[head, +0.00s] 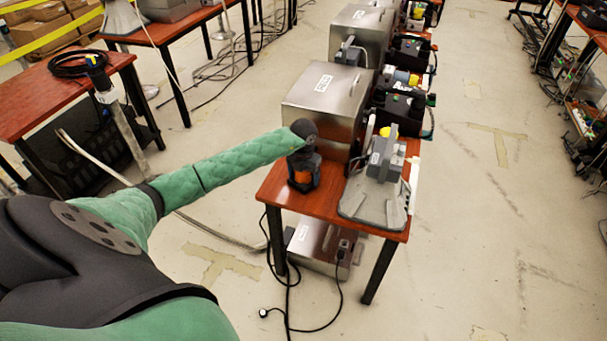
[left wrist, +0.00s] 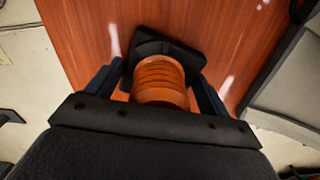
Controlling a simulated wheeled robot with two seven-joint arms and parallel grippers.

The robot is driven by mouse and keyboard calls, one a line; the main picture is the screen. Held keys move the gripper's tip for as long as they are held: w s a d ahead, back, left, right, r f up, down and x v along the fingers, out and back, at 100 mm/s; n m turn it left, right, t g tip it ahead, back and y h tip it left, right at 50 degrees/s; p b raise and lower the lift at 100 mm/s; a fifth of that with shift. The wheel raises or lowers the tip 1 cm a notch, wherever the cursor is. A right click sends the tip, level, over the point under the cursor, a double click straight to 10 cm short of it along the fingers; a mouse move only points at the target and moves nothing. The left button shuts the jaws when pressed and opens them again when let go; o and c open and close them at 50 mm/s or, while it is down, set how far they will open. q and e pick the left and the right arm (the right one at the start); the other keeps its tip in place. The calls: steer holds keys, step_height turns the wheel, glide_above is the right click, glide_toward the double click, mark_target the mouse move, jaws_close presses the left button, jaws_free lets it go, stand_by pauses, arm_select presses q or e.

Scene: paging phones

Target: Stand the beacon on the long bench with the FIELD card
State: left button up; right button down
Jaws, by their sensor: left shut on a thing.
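The beacon has a ribbed orange body (left wrist: 160,82) and a black base. My left gripper (head: 302,168) is shut on it, with one finger on each side of the orange body in the left wrist view. Orange also shows below the gripper in the head view. The beacon is upright at the near left corner of the long bench (head: 270,187), its base at or just above the red-brown top; I cannot tell if it touches. A white card (head: 319,82) is on the front steel box; its lettering is too small to read surely. My right gripper is out of view.
The steel box (head: 322,105) stands close behind the beacon. A grey device on a base (head: 375,180) stands to its right. More boxes line the bench behind. Another table (head: 50,95) stands at left. Cables lie on the floor (head: 470,200).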

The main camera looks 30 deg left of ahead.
arm_select(q)
steer(key=shift+f, duration=0.1)
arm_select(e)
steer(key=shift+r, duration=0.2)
arm_select(q)
steer(key=o, duration=1.3)
steer(key=shift+o, duration=0.2)
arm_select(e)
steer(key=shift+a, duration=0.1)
arm_select(q)
steer(key=shift+r, duration=0.25)
steer(key=shift+r+b, duration=0.3)
step_height(320, 180, up, 3)
steer(key=shift+f+b, duration=0.1)
steer(key=shift+b, duration=0.45)
step_height(320, 180, up, 8)
steer(key=shift+r+b, duration=0.1)
steer(key=shift+b, duration=1.05)
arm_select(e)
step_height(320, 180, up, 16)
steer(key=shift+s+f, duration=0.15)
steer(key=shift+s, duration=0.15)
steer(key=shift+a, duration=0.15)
